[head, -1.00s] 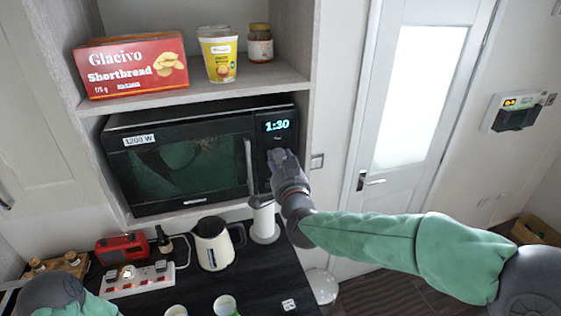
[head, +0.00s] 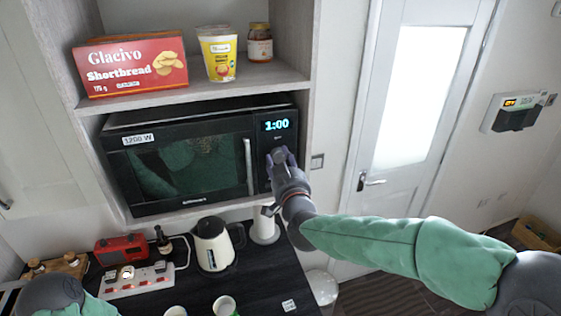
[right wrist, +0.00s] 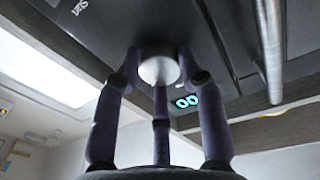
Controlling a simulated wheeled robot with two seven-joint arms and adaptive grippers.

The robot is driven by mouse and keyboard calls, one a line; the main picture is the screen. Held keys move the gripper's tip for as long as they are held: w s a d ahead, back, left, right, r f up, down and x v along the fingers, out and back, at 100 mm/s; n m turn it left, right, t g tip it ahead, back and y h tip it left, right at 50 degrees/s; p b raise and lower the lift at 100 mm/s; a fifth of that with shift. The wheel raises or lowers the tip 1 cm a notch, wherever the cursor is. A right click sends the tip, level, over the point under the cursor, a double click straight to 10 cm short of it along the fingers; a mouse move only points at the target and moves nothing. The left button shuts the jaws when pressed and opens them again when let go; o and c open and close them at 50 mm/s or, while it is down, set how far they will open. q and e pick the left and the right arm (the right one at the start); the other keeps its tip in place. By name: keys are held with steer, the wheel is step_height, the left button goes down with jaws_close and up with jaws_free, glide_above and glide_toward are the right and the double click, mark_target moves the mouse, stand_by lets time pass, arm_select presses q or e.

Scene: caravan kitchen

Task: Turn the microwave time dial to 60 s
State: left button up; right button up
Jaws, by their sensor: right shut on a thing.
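The black microwave (head: 190,165) sits in the shelf niche, its door shut. Its display (head: 276,126) reads 1:00. My right gripper (head: 280,158) is at the control panel below the display and covers the dial in the head view. In the right wrist view the fingers of my right gripper (right wrist: 160,85) are shut around the round silver dial (right wrist: 158,69). Part of the display (right wrist: 187,101) shows behind the fingers. My left arm shows only as a piece at the bottom left of the head view; its gripper is out of the picture.
The microwave's vertical door handle (head: 249,167) is just left of my right gripper. A shortbread box (head: 130,66), a yellow tub (head: 218,55) and a jar (head: 260,43) stand on the shelf above. A kettle (head: 213,243) and a red radio (head: 122,248) are on the counter below.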

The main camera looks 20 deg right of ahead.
steer(key=shift+r, duration=0.1)
steer(key=o, duration=1.1)
steer(key=shift+o, duration=0.2)
steer(key=shift+s, duration=0.15)
steer(key=s, duration=1.1)
steer(key=shift+s+a+f, duration=0.25)
steer(key=shift+s+f, duration=0.05)
steer(key=shift+s, duration=0.05)
